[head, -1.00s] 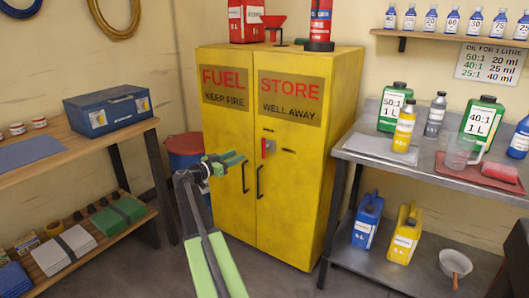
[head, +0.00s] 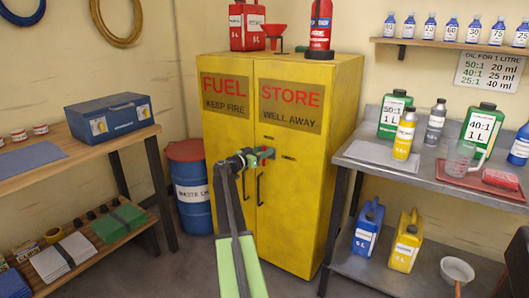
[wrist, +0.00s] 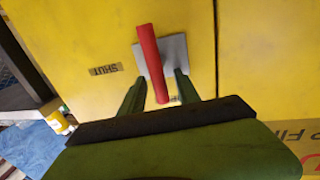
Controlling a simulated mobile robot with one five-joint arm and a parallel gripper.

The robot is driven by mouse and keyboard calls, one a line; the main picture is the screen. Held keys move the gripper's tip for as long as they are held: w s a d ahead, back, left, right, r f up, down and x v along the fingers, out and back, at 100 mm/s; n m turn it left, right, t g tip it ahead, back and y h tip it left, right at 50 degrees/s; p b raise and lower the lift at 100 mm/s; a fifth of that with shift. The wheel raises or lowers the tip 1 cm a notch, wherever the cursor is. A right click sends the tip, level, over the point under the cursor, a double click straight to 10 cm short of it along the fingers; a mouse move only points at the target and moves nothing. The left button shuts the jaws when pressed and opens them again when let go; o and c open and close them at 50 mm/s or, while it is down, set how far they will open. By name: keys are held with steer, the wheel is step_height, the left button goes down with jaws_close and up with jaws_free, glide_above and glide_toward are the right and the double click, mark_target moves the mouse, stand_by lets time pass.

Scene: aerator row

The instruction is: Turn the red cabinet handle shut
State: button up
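The red cabinet handle (wrist: 152,65) sits on a grey square plate (wrist: 177,52) on the yellow cabinet door, running nearly top to bottom in the wrist view. A small SHUT label (wrist: 105,69) is on the door beside the plate. My gripper (wrist: 157,88) is open, with its green fingers on either side of the handle's lower end in that view. A gap shows on each side; I cannot tell whether either finger touches. In the head view my gripper (head: 264,155) is at the front of the yellow cabinet (head: 290,205) and hides most of the handle.
A blue drum (head: 190,190) stands left of the cabinet. A wooden bench (head: 90,155) is at the left and a metal table (head: 350,160) with bottles at the right. Two black door pulls (head: 259,188) hang below my gripper. A red extinguisher (head: 319,28) stands on top.

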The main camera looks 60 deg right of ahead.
jaws_close()
stand_by(0.3)
steer(key=shift+n, duration=0.3)
steer(key=n, duration=0.1)
steer(key=n+b, duration=0.1)
steer(key=w+n+b, duration=0.1)
steer(key=shift+f+n+h, duration=0.25)
steer(key=shift+n+h, duration=0.15)
steer(key=shift+w+f+n+t+h+b, duration=0.3)
steer(key=shift+n+t+b, duration=0.45)
steer(key=shift+n, duration=1.9)
steer(key=shift+w+f+n+t+h+b, duration=0.35)
steer(key=shift+n+b, duration=0.65)
steer(key=shift+n, duration=1.6)
steer(key=shift+w+f+n+t+h+b, duration=0.2)
steer(key=shift+f+n+t+b, duration=0.5)
steer(key=shift+n, duration=1.95)
steer(key=shift+r, duration=0.3)
